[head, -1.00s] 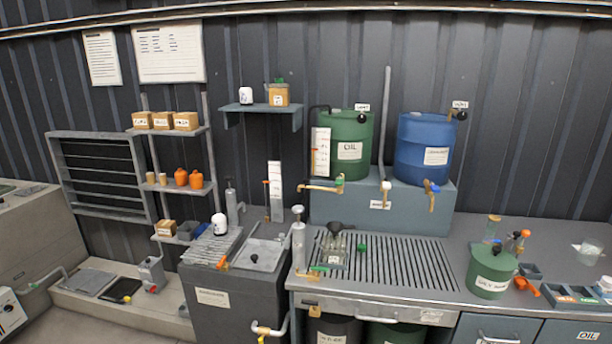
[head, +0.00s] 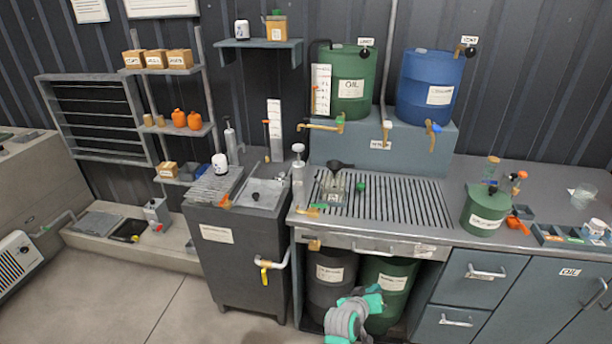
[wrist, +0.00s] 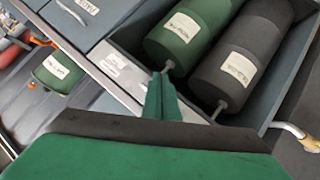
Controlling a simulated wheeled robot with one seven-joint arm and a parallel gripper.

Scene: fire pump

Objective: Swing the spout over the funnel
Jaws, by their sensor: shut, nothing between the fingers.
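A brass spout (head: 320,126) sits low on the front of the green oil drum (head: 349,84) on the raised shelf, its arm reaching to the left. A black funnel (head: 338,165) stands in a clear jar (head: 334,186) on the slatted drain grate, below the spout and slightly to its right. The spout's end is left of the funnel, not over it. My gripper (wrist: 161,97) is shut and empty in the wrist view, in front of the under-bench bay. My arm (head: 350,318) shows low in the head view, well below spout and funnel.
A blue drum (head: 428,88) with its own brass tap (head: 433,137) stands to the right. Two barrels (head: 388,282) sit under the bench. A hand pump (head: 298,178) stands left of the grate. The bench front edge (head: 375,240) lies between my arm and the grate.

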